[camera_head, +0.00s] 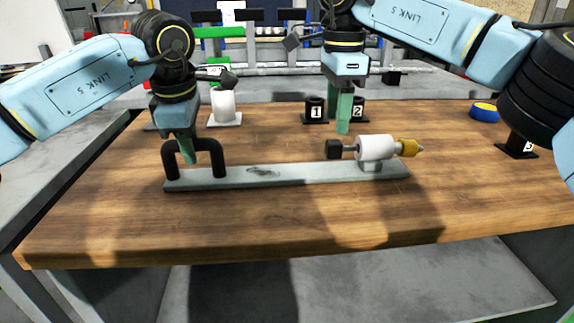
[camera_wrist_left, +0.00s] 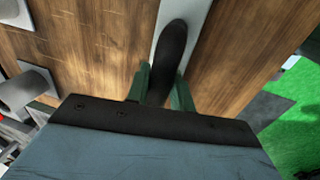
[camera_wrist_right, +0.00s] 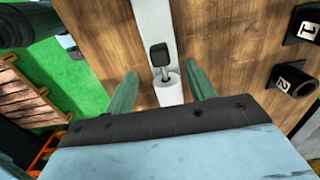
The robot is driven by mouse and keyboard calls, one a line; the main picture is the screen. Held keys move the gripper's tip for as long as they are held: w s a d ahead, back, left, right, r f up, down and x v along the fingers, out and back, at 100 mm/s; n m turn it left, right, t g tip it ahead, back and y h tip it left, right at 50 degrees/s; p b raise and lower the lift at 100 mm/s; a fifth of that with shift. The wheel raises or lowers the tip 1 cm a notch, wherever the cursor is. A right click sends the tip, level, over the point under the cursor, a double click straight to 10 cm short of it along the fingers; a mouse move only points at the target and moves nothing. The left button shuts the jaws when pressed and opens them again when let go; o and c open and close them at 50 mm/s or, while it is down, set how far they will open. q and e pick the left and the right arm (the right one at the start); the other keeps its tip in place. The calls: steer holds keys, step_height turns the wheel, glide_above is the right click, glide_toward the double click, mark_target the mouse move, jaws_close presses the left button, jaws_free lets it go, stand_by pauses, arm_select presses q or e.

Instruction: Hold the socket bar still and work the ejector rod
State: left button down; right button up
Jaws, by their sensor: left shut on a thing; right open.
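The grey socket bar (camera_head: 290,174) lies flat on the wooden table. My left gripper (camera_head: 188,155) is shut on the black arched handle (camera_head: 217,153) at its left end; the left wrist view shows the handle (camera_wrist_left: 173,45) between the fingers. At the bar's right end sits a white cylindrical socket (camera_head: 376,148). A thin rod with a black square knob (camera_head: 333,149) sticks out of its left side, and a yellow piece (camera_head: 406,147) sits at its right side. My right gripper (camera_head: 343,118) is open and empty above and behind the knob. The right wrist view shows the knob (camera_wrist_right: 158,54) beyond its fingers.
Black holders numbered 1 (camera_head: 315,111) and 2 (camera_head: 358,108) stand behind the bar. A white cylinder on a plate (camera_head: 223,105) stands at the back left. A blue and yellow ring (camera_head: 484,112) and another black holder (camera_head: 517,147) are at right. The table in front is clear.

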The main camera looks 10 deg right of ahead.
arm_select(q)
steer(key=c, duration=1.1)
jaws_free()
steer(key=shift+c, duration=0.2)
step_height(320, 180, up, 12)
steer(key=s, duration=0.2)
steer(key=shift+s, duration=0.2)
steer(key=shift+f, duration=0.1)
